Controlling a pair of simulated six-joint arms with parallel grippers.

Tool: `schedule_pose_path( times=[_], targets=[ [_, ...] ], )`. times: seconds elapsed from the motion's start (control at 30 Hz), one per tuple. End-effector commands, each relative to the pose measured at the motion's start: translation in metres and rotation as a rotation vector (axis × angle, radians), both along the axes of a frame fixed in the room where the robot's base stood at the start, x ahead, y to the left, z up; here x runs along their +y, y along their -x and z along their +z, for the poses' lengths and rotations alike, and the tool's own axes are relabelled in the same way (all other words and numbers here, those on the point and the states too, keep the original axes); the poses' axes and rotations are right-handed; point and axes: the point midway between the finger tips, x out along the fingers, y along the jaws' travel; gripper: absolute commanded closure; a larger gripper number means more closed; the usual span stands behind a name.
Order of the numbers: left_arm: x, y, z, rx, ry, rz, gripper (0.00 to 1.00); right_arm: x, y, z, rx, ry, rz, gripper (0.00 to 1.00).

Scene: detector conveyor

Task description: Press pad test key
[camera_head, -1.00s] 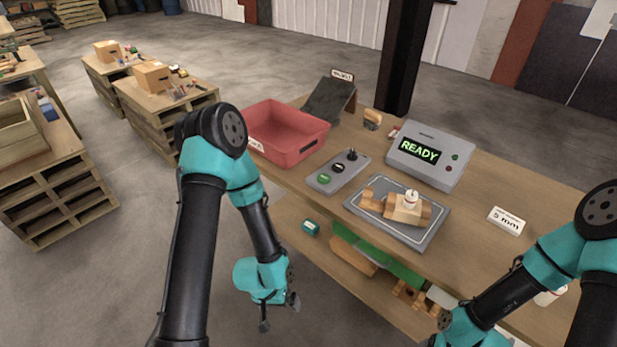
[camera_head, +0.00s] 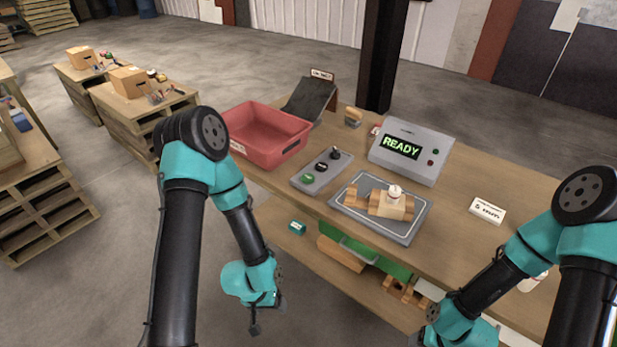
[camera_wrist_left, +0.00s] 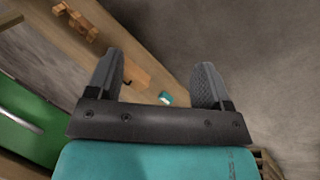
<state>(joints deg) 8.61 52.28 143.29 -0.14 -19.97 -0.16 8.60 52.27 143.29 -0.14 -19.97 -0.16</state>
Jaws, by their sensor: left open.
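In the head view a grey key panel (camera_head: 330,178) lies on the bench between the red bin and the test pad. It carries a green key (camera_head: 307,178), a black key (camera_head: 320,166) and a dark raised knob (camera_head: 336,153). The grey pad (camera_head: 405,228) has a white outline and bears a wooden toy (camera_head: 388,204) with a white round top. My left gripper (camera_head: 268,318) hangs low in front of the bench, apart from the keys. In the left wrist view its fingers (camera_wrist_left: 160,85) are spread and empty. My right gripper's fingers are not clearly seen.
The red bin (camera_head: 262,153) stands left of the key panel, with a dark chute (camera_head: 310,100) behind. The detector box (camera_head: 413,150) reads READY. A "5 mm" card (camera_head: 487,210) stands at right. A small teal box (camera_head: 297,228) and a green drawer (camera_head: 393,267) sit below the top.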

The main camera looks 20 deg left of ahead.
Motion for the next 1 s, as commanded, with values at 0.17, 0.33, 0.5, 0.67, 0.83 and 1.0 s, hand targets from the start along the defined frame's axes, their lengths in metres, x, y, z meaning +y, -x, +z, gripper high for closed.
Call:
schedule_pose_path(
  times=[0.17, 0.33, 0.5, 0.67, 0.83, 1.0],
  targets=[
    [0.0000, 0.0000, 0.0000, 0.000, 0.000, 0.000, 0.44, 0.0000, 0.0000, 0.0000, 0.000, 0.000, 0.000, 0.38],
    [0.0000, 0.0000, 0.0000, 0.000, 0.000, 0.000, 0.60, 0.0000, 0.0000, 0.0000, 0.000, 0.000, 0.000, 0.38],
    [0.0000, 0.0000, 0.0000, 0.000, 0.000, 0.000, 0.77, 0.0000, 0.0000, 0.0000, 0.000, 0.000, 0.000, 0.38],
    [0.0000, 0.0000, 0.0000, 0.000, 0.000, 0.000, 0.92, 0.0000, 0.0000, 0.0000, 0.000, 0.000, 0.000, 0.38],
    [0.0000, 0.0000, 0.0000, 0.000, 0.000, 0.000, 1.00, 0.0000, 0.0000, 0.0000, 0.000, 0.000, 0.000, 0.38],
    [0.0000, 0.0000, 0.0000, 0.000, 0.000, 0.000, 1.00, 0.0000, 0.0000, 0.0000, 0.000, 0.000, 0.000, 0.38]
  ],
)
